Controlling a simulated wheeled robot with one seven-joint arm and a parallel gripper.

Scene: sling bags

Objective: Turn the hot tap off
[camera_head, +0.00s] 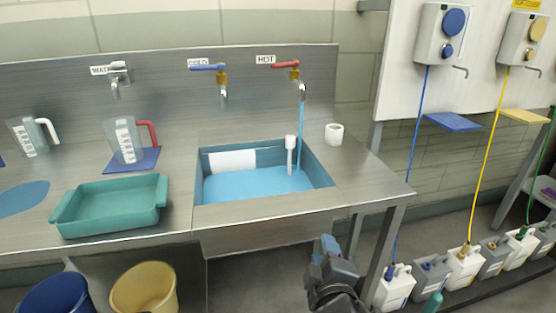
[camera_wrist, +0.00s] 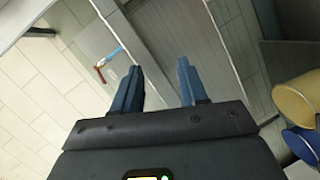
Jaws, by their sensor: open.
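The hot tap (camera_head: 293,72) is on the steel backsplash right of the cold tap (camera_head: 220,76), beside a HOT label. Its red lever (camera_head: 285,65) points left, and a blue stream of water (camera_head: 300,125) runs from its spout into the sink (camera_head: 320,170). The sink holds blue water. My gripper (camera_head: 335,246) is low in front of the sink bench, well below and apart from the tap. In the wrist view my gripper (camera_wrist: 159,67) is open and empty, with a small red part (camera_wrist: 99,74) beyond its left finger, probably the hot tap's lever.
A white standpipe (camera_head: 290,155) rises in the sink, and a white roll (camera_head: 334,134) stands right of it. A green tray (camera_head: 110,205) and jugs are on the left. The bench leg (camera_head: 382,255) and several floor canisters (camera_head: 394,287) are right of my gripper. Buckets (camera_head: 143,290) stand below left.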

